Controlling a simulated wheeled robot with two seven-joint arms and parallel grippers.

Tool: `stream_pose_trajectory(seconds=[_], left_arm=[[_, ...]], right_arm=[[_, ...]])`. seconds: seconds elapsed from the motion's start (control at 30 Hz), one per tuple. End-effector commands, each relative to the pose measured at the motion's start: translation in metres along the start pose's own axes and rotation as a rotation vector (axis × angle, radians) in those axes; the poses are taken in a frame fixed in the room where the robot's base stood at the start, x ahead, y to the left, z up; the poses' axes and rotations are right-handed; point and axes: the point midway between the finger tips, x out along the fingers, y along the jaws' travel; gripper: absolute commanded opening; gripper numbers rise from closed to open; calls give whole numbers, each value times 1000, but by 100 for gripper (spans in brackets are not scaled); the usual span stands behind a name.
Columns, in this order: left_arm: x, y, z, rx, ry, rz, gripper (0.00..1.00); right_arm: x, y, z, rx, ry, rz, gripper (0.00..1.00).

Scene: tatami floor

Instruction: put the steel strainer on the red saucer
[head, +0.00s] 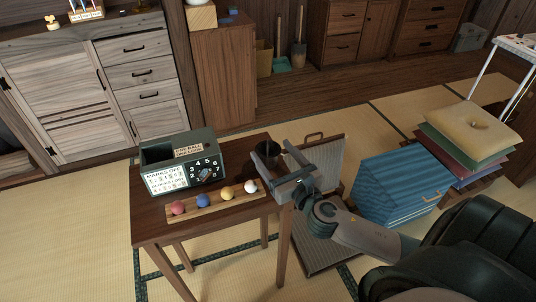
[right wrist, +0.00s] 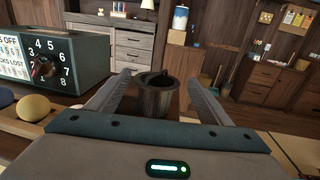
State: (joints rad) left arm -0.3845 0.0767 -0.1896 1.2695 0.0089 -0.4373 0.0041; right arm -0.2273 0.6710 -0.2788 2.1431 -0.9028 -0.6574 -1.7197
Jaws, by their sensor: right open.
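A dark, shiny, cup-shaped vessel (head: 267,152) stands upright near the right back corner of the small wooden table; I cannot tell for sure that it is the steel strainer. In the right wrist view the vessel (right wrist: 154,98) shows between the fingers, with a dark piece at its rim. My right gripper (head: 274,165) is open at the table's right edge, its fingers pointing at the vessel; it also shows in the right wrist view (right wrist: 157,78). I cannot tell whether the fingers reach around it. I see no red saucer. My left gripper is out of view.
The wooden table (head: 222,214) also bears a dark green scoring box (head: 180,162) and a wooden strip with red, blue, yellow and white balls (head: 251,186). Right of it are a grey ribbed panel (head: 326,160), a blue striped case (head: 398,190) and stacked cushions (head: 470,130).

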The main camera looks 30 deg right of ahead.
Motion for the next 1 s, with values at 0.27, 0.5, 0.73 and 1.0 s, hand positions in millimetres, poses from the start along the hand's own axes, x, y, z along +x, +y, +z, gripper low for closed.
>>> stream_pose_trajectory(seconds=[0.27,0.5,0.73,1.0], left_arm=[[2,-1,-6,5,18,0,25],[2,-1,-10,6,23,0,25],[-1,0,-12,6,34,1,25],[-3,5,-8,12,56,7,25]], right_arm=[[12,0,0,0,1,0,73],[12,0,0,0,0,0,73],[26,2,-1,0,-1,-1,73],[57,4,-3,-1,-1,-1,73]])
